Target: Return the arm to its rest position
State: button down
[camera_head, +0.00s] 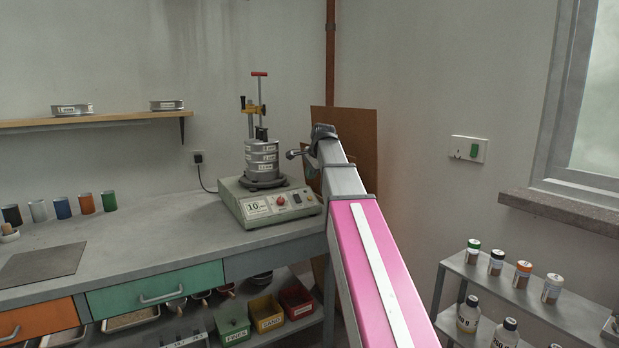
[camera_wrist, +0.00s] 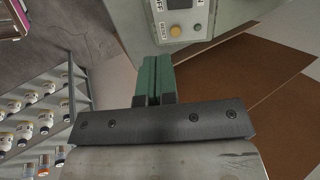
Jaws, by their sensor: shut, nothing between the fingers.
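My gripper (camera_wrist: 157,64) shows in the wrist view with its two green fingers pressed together and nothing between them. The fingers lie in front of the control box of the sieve shaker, close to its panel in the picture; I cannot tell the exact gap. In the head view my pink and grey arm (camera_head: 372,255) stretches up from the lower right, its far end beside the right side of the sieve shaker (camera_head: 262,165). The gripper itself is mostly hidden behind the arm there.
The concrete bench (camera_head: 150,240) runs along the left, with drawers and small coloured bins below. A bottle rack (camera_head: 535,300) stands at the lower right, and shows at the left of the wrist view. Brown boards (camera_head: 358,135) lean behind the arm. A window ledge (camera_head: 565,210) juts out at right.

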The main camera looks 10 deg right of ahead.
jog(key=s+a+f+n+g, duration=0.1)
jog(key=s+f+n, duration=0.3)
jog(key=s+f, duration=0.5)
jog(key=s+a+f+n+g+h, duration=0.1)
jog(key=s+f+n, duration=0.4)
jog(key=f, duration=1.6)
jog(key=s+a+f+n+g, duration=0.2)
jog(key=s+f+n, duration=0.3)
jog(key=s+f, duration=0.9)
jog(key=shift+s+a+f+g+h, duration=0.3)
jog(key=shift+a+f+g+h, duration=0.1)
jog(key=shift+g, duration=0.3)
